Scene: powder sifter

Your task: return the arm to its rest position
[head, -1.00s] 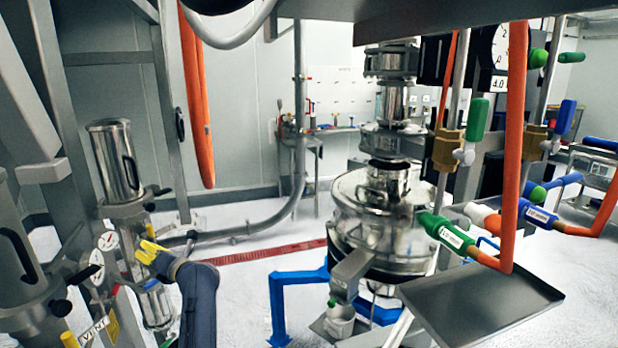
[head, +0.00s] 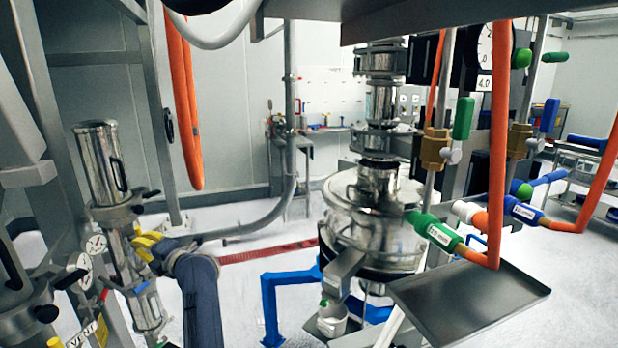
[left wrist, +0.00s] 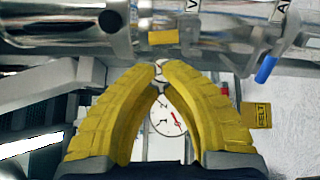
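My left gripper (head: 140,242) has yellow ribbed fingers and sits at the end of my dark blue arm, at the lower left of the head view. In the left wrist view the left gripper (left wrist: 158,72) has its two fingertips together, with nothing held between them. It appears in front of metal pipework with a silver cylinder (head: 102,165) and a round dial gauge (head: 96,244). The gauge also shows behind the fingers in the left wrist view (left wrist: 168,120). Whether the fingers touch any pipework cannot be told. My right gripper is in neither view.
A steel sifter (head: 375,240) stands at centre right on a blue frame (head: 270,300). A flat grey tray (head: 470,300), orange hoses (head: 497,150) and valves with green handles (head: 463,118) are at the right. White floor lies between my left arm and the sifter.

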